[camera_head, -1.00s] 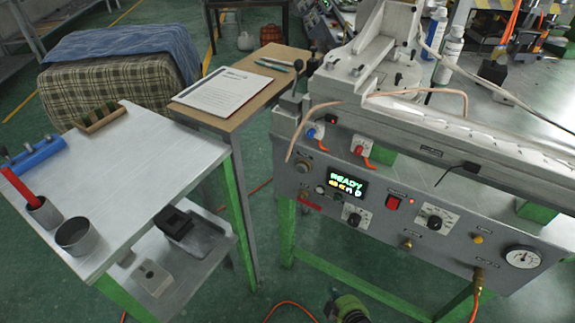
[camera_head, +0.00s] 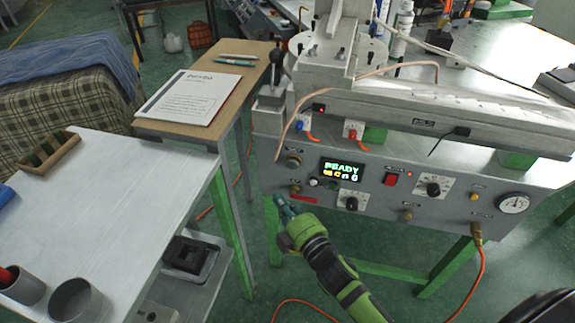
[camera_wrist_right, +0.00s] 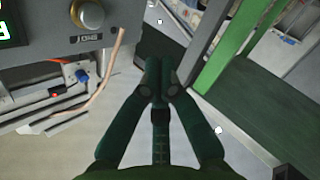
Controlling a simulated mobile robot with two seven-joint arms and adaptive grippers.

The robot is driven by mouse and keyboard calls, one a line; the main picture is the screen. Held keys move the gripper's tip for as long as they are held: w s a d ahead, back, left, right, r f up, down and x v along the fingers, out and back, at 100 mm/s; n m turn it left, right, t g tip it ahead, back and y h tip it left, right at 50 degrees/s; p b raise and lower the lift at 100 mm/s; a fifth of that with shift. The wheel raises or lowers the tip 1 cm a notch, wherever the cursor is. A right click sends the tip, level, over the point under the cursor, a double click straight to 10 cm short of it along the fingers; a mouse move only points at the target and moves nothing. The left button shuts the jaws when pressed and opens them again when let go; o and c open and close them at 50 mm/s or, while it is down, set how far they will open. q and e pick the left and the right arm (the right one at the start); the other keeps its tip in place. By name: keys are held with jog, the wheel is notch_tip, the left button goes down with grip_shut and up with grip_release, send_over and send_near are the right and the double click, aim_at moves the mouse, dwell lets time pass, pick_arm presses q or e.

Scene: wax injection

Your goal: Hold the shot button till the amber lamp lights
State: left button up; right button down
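The injector's grey control panel (camera_head: 460,208) has a lit display (camera_head: 342,171) reading READY. A small white round button (camera_head: 313,182) sits left of the display, with a dark one beside it; I cannot read which is the shot button. A small amber dome (camera_head: 474,197) on the panel's right shows no clear glow. My right gripper (camera_head: 283,207) is in front of the panel's lower left corner, below the white button and apart from it. In the right wrist view its fingers (camera_wrist_right: 157,66) are together and empty, with a brass knob (camera_wrist_right: 90,14) at upper left. My left gripper is not in view.
A red switch (camera_head: 391,179), dial knobs (camera_head: 433,188) and a gauge (camera_head: 513,203) share the panel. An orange hose (camera_head: 477,270) hangs at right. A white table (camera_head: 110,200) with cups stands at left, and a wooden stand (camera_head: 240,95) holds a paper.

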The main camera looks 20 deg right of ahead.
aim_at(293, 165)
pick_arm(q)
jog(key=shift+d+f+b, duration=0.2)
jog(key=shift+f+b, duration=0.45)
pick_arm(e)
jog(key=w+d, duration=0.5)
jog(key=w, duration=0.2)
jog(key=shift+w, duration=0.2)
dwell(1.0)
jog(key=shift+w+d, duration=0.2)
jog(key=shift+w, duration=0.15)
jog(key=shift+w+d, duration=0.3)
jog(key=shift+w, duration=0.15)
dwell(3.0)
dwell(0.3)
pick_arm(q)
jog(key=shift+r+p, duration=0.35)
pick_arm(e)
jog(key=shift+s+a, duration=0.5)
jog(key=shift+s, duration=0.3)
